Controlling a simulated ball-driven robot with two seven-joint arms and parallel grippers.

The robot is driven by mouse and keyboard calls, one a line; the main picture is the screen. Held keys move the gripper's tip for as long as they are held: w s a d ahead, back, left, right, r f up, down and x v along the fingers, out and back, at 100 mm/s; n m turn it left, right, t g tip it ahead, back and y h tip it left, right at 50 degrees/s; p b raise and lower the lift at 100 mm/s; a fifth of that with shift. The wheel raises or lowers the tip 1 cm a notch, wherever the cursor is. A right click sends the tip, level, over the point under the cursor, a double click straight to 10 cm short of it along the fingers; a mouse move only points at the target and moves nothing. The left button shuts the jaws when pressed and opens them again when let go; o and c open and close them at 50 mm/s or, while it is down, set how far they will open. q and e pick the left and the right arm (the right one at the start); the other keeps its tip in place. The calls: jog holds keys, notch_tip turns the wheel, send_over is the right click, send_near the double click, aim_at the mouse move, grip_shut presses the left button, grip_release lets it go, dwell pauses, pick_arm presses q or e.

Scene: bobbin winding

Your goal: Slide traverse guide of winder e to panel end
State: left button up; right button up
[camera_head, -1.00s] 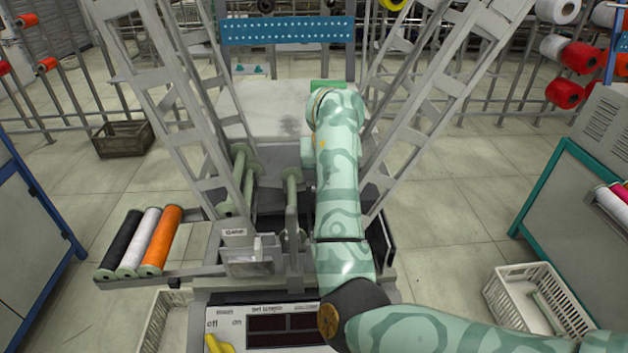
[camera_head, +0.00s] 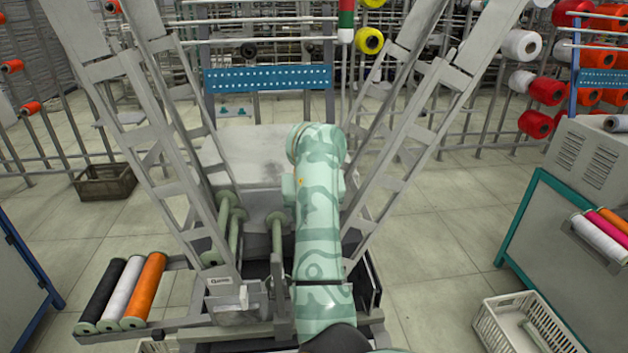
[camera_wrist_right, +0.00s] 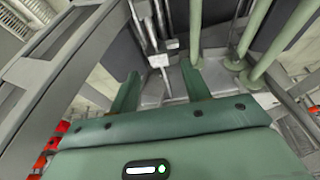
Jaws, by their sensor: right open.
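The winder (camera_head: 255,150) stands in the middle of the head view, between slanted grey ladder frames. My right arm lies over its right half and hides part of it. My right gripper does not show in the head view. In the right wrist view my right gripper (camera_wrist_right: 160,86) is open, its two green fingers apart with nothing held between them. I cannot tell for certain whether this block is the traverse guide. My left gripper is not in view.
Black, white and orange thread spools (camera_head: 122,292) lie on a side rack at left. Green rollers (camera_wrist_right: 270,50) stand close to the right finger. Slanted frame (camera_head: 400,150) flanks my arm. A white crate (camera_head: 535,325) and a brown crate (camera_head: 105,182) are on the floor.

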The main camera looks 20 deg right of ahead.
pick_arm(q)
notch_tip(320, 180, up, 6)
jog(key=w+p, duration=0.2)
jog(key=p, duration=0.3)
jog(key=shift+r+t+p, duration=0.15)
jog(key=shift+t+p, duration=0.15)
pick_arm(e)
jog(key=v, duration=1.2)
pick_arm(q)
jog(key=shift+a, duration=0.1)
